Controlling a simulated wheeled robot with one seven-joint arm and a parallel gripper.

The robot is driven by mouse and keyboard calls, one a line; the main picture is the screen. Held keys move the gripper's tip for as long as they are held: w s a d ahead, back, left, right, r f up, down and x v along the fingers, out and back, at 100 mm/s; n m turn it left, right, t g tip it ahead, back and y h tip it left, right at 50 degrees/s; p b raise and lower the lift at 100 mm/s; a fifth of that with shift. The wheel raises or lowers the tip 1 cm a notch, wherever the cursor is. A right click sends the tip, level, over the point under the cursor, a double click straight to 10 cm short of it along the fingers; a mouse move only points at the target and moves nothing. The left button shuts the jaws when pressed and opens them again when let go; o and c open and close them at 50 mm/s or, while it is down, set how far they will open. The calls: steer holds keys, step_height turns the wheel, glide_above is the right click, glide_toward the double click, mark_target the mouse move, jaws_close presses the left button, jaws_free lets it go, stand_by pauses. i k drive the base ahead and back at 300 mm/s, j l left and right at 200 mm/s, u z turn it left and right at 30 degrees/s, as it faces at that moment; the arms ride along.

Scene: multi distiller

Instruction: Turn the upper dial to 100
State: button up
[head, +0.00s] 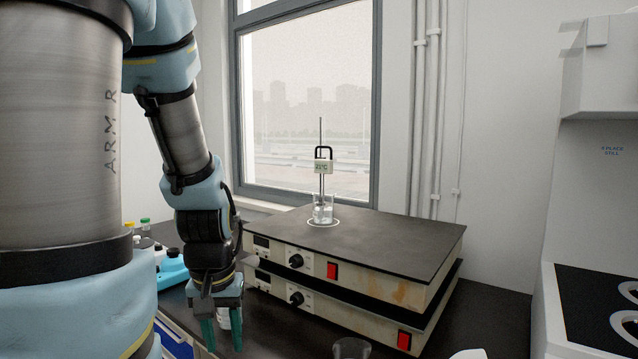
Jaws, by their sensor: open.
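Two flat hotplate units are stacked on the dark bench. The upper unit (395,300) has a black upper dial (296,261) on its front face, left of a red switch (332,270). The lower unit has its own dial (296,299) and red switch (404,340). Small dark displays sit left of the dials; their readings are too small to tell. My gripper (222,335) points down in front of the units' left end, open, left of and below the upper dial and apart from it. A white object shows between or behind its fingers.
A glass beaker (322,210) with a thermometer probe (323,166) stands on the upper unit's top. Bottles and a blue item (172,268) lie behind my arm at left. A clear glass vessel (351,348) stands at the front edge. A white machine (590,310) is at right.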

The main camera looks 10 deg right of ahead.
mark_target(296, 261)
steer(key=j+u, duration=0.35)
steer(key=u, duration=0.15)
steer(key=k+j+u, duration=0.1)
steer(key=j+u, duration=0.35)
steer(key=l, duration=0.1)
